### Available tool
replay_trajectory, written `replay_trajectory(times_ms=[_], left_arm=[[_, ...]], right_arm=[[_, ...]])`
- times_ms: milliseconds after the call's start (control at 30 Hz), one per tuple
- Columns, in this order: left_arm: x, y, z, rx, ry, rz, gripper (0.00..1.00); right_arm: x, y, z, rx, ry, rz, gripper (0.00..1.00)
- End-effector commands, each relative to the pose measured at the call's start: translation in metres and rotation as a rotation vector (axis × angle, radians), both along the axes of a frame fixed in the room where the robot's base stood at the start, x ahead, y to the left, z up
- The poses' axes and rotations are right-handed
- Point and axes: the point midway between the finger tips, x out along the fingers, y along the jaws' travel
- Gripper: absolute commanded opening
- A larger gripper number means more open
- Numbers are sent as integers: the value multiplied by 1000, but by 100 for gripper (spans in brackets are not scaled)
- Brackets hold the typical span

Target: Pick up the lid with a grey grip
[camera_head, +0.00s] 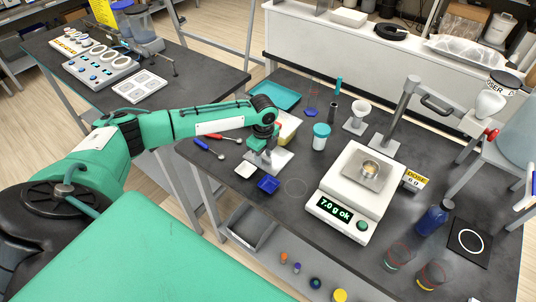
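My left gripper (262,153) points down over the table's left part, just above or at a pale grey square plate (282,166). This plate may be the lid with a grey grip; the gripper covers its middle, so I cannot make out a grip. The fingers are small and partly hidden by the wrist, so I cannot tell whether they are open or shut. A yellowish tub (289,130) stands just behind the gripper, partly hidden. My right gripper is not in view.
A white dish (245,170) and a blue dish (268,185) lie in front of the plate. A turquoise-capped jar (321,136) and scale (350,190) stand to the right. A red-handled tool (229,138) and blue-handled tool (207,148) lie left.

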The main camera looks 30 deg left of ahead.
Motion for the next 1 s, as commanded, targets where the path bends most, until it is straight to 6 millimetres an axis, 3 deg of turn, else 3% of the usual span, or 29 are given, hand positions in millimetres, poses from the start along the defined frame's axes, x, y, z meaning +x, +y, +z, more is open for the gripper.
replay_trajectory(times_ms=[167,367,833,1000], left_arm=[[0,0,0,0,0,0,38],[0,0,0,0,0,0,0],[-3,0,2,-1,-1,0,0],[-7,1,15,-2,-4,0,0]], right_arm=[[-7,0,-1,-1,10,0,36],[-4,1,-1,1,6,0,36],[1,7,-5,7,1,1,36],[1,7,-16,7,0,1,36]])
